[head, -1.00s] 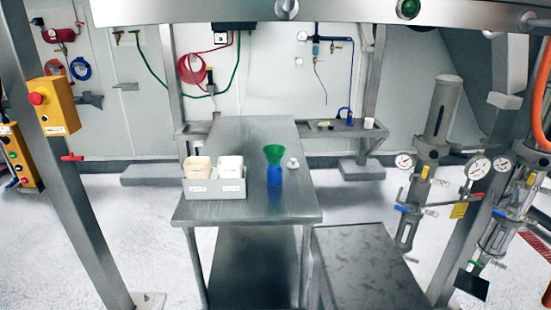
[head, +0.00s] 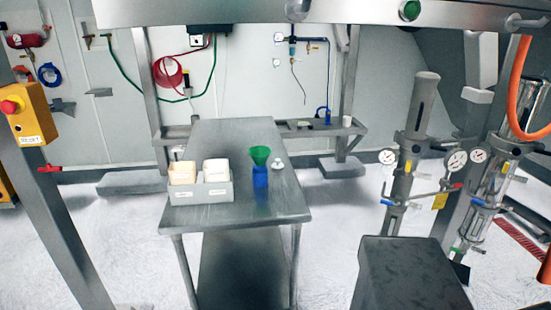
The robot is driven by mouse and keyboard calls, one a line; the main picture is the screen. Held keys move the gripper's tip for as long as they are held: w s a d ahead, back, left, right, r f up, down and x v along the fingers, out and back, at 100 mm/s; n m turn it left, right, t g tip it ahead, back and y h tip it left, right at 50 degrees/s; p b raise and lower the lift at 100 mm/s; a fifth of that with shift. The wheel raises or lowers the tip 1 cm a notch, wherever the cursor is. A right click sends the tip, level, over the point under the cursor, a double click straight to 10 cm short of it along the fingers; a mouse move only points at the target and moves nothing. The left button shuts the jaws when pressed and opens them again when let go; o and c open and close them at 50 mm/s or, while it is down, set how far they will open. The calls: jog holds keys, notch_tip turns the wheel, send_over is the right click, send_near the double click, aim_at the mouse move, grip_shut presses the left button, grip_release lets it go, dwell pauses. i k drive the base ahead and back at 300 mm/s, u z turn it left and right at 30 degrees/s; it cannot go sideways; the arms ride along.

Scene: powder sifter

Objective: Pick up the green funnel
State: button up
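The green funnel (head: 260,155) sits mouth up on top of a blue bottle (head: 260,181). The bottle stands on the metal table (head: 235,216), right of the middle of its near half. My gripper is not in view, so its state and its distance from the funnel do not show.
A grey box (head: 201,191) with two pale containers (head: 216,171) stands left of the bottle. A small white object (head: 277,163) lies close to the funnel's right. A dark bench (head: 408,272) is at the lower right. A steel post (head: 66,205) rises at the left.

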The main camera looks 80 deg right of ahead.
aim_at(259, 154)
jog(key=z, duration=1.05)
jog(key=i, duration=0.8)
jog(key=u, duration=0.35)
